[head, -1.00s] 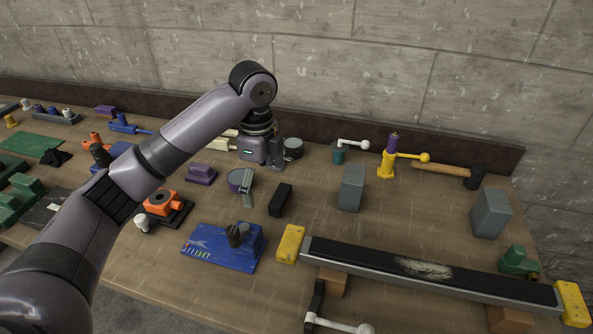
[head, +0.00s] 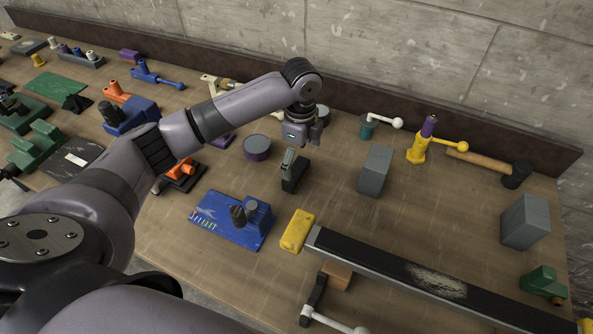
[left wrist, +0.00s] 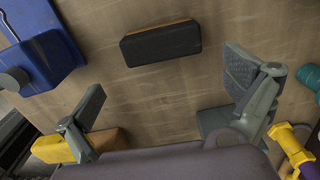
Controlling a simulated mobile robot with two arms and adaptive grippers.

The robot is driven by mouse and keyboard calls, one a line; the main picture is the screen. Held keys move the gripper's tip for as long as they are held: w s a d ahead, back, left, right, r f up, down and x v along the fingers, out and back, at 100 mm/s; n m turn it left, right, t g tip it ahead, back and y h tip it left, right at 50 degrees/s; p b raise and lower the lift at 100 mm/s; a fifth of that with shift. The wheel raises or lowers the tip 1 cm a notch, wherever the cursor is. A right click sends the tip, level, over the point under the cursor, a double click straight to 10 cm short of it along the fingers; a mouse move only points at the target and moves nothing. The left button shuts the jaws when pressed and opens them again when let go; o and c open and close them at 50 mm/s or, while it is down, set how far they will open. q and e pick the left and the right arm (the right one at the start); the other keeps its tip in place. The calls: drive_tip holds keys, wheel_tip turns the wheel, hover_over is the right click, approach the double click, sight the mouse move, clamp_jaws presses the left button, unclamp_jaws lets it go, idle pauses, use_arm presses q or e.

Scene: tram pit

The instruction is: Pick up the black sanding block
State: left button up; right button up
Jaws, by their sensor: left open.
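The black sanding block (head: 296,181) lies on the wooden bench near its middle, left of a grey block. In the left wrist view the sanding block (left wrist: 161,44) shows whole at the top, with a thin orange-brown edge along its far side. My left gripper (head: 301,149) is open and empty above the bench. In the head view one finger overlaps part of the block. In the left wrist view the open fingers (left wrist: 170,92) are spread wide, with the block beyond them and apart from both. My right gripper is not in view.
A purple-sided round tin (head: 257,148) is left of the block. A blue fixture (head: 232,218) lies front left. A grey block (head: 375,170) stands to the right. Bare bench surrounds the block.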

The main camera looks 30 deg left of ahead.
sight(299, 170)
use_arm(q)
drive_tip(key=shift+f, duration=0.8)
drive_tip(key=f, duration=0.1)
drive_tip(key=f+p, duration=0.1)
drive_tip(key=f, duration=0.1)
drive_tip(key=f+p, duration=0.1)
drive_tip(key=shift+w+a+f, duration=0.2)
drive_tip(key=shift+a+f, duration=0.05)
drive_tip(key=shift+f, duration=0.45)
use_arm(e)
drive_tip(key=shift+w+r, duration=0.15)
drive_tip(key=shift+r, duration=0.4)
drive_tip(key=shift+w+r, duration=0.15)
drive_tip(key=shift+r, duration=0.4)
use_arm(q)
drive_tip(key=shift+c, duration=0.2)
drive_tip(key=c, duration=1)
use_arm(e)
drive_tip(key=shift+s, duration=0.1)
use_arm(q)
drive_tip(key=shift+r, duration=0.1)
drive_tip(key=shift+c, duration=0.2)
wheel_tip(299, 170, up, 20)
drive_tip(key=b, duration=0.3)
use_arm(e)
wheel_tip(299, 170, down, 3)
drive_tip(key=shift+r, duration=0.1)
